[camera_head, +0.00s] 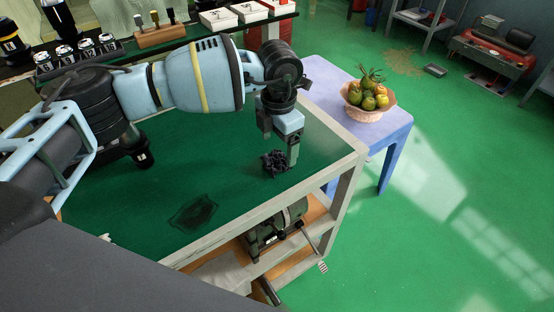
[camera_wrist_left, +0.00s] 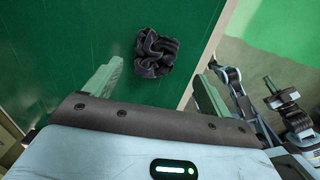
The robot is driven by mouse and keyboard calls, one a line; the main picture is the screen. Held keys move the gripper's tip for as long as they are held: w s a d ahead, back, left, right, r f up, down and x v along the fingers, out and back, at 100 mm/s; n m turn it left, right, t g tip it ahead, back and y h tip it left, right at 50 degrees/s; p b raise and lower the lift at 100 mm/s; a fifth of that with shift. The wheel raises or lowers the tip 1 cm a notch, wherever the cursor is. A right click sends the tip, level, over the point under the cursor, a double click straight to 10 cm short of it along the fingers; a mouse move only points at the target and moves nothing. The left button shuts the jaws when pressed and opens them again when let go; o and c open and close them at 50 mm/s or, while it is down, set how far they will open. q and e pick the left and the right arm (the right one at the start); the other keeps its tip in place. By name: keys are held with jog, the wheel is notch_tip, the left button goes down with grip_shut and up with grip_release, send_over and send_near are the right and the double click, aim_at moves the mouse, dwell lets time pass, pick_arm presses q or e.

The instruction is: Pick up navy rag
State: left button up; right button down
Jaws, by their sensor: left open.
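The navy rag (camera_head: 275,163) is a small dark crumpled bundle on the green top of the tooling cart (camera_head: 335,160), near its right end. It also shows in the left wrist view (camera_wrist_left: 156,53), lying beyond and between the two fingers. My left gripper (camera_head: 279,155) points down at the rag, with its fingers apart and nothing held. In the left wrist view my left gripper (camera_wrist_left: 157,82) has a wide gap between its fingertips. Whether a fingertip touches the rag cannot be told.
A dark flat patch (camera_head: 194,214) marks the cart top. A blue table (camera_head: 385,124) with a fruit bowl (camera_head: 368,107) stands close to the cart's right. A machine (camera_head: 272,228) sits on the lower shelf. Tools line the back bench (camera_head: 125,55).

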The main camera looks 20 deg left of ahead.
aim_at(277, 156)
pick_arm(q)
jog(key=shift+w+a+f, duration=0.1)
jog(key=shift+f, duration=1.2)
jog(key=shift+w+a+f, duration=0.1)
jog(key=shift+f, duration=1.2)
jog(key=shift+c, duration=0.3)
jog(key=c, duration=1)
jog(key=shift+r, duration=0.15)
